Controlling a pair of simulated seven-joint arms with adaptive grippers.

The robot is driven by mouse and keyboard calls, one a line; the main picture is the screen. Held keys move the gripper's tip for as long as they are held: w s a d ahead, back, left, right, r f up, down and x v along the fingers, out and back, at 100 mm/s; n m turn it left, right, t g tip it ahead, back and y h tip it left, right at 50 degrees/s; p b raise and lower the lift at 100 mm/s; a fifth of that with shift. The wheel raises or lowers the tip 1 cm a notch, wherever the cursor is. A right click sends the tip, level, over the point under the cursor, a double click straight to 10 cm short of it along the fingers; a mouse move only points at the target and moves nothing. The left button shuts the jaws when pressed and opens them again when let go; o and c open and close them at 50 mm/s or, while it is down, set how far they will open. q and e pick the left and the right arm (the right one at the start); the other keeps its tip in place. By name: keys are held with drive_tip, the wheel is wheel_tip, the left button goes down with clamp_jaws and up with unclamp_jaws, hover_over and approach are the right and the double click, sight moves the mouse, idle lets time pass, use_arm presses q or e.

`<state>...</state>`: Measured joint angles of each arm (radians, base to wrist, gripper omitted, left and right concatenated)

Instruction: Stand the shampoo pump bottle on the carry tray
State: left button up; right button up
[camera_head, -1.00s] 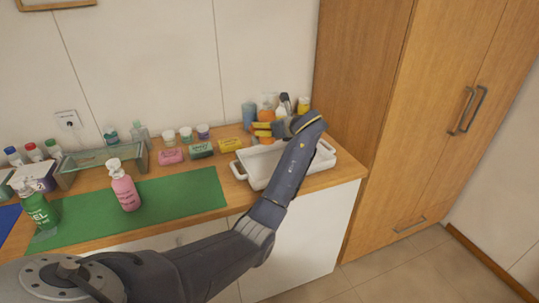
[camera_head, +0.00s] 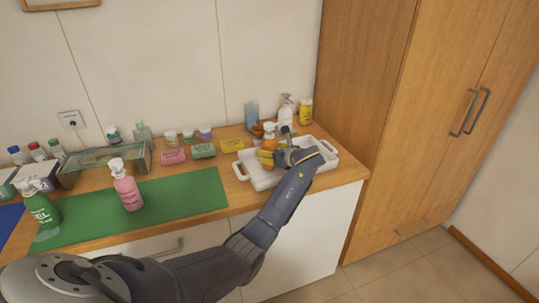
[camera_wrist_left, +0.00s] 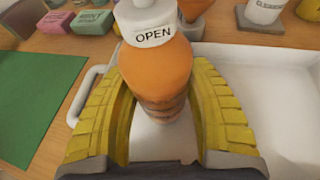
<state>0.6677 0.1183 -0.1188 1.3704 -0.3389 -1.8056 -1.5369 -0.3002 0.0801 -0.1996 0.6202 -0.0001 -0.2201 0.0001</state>
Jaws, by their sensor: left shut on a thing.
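An orange pump bottle with a white pump top (camera_head: 269,143) is between the yellow fingers of my left gripper (camera_head: 270,157), over the left part of the white carry tray (camera_head: 262,181). The wrist view shows the orange bottle (camera_wrist_left: 155,75) with "OPEN" on its white collar, and my left gripper (camera_wrist_left: 160,110) shut on it. The bottle looks about upright. Its base is hidden, so I cannot tell whether it touches the tray floor. The tray's bare floor (camera_wrist_left: 270,110) shows right of the bottle in the wrist view. My right gripper is not in view.
Behind the tray stand a blue bottle (camera_head: 251,117), a white spray bottle (camera_head: 285,112) and a yellow bottle (camera_head: 305,112). A pink pump bottle (camera_head: 126,188) stands on the green mat (camera_head: 185,195). A wooden cabinet is at right.

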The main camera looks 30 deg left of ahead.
use_arm(q)
drive_tip(key=shift+f, duration=0.3)
drive_tip(key=o, duration=1.4)
drive_tip(key=shift+f, duration=0.15)
drive_tip(key=shift+r, duration=0.2)
drive_tip(key=v, duration=1.2)
